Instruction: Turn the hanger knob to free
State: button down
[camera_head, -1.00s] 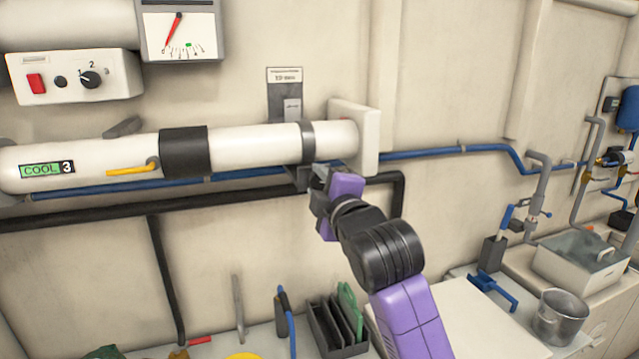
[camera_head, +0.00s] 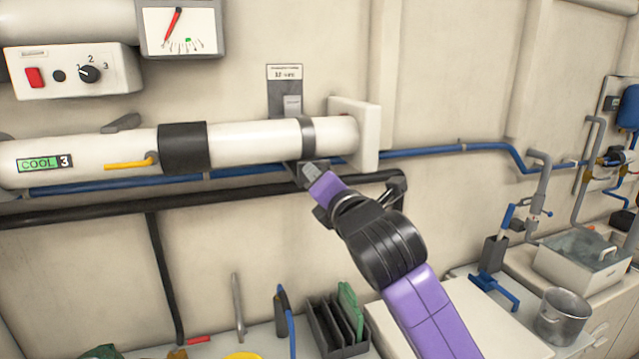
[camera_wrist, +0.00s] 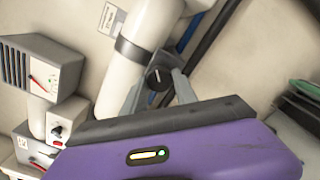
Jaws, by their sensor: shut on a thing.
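The hanger is a dark strap (camera_head: 308,138) around the right part of the white pipe (camera_head: 255,144), with a grey wall plate (camera_head: 283,98) and a small label above it. My gripper (camera_head: 310,171) is just below the strap in the head view. In the wrist view, the hanger knob (camera_wrist: 159,75) is round and black with a white pointer line. My gripper (camera_wrist: 160,84) has one grey finger on each side of the knob and is shut on it. In the head view the knob is hidden by my gripper. The label's writing is too small to read.
A blue pipe (camera_head: 440,152) and a black hose (camera_head: 100,213) run along the wall close to my gripper. A yellow lever (camera_head: 127,165) is on the white pipe. Below are a black rack (camera_head: 335,328) and a metal pot (camera_head: 560,316) on the counter.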

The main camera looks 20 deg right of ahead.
jog(key=n, duration=0.3)
jog(key=n+b, duration=0.1)
jog(key=n, duration=0.2)
jog(key=n+b, duration=0.1)
jog(key=n, duration=0.2)
jog(key=shift+d+f, duration=0.15)
jog(key=shift+f, duration=0.1)
jog(key=shift+n, duration=0.4)
jog(key=c, duration=1)
grip_release()
jog(key=shift+r, duration=0.1)
jog(key=shift+s+b, duration=1.05)
jog(key=shift+s, duration=2.85)
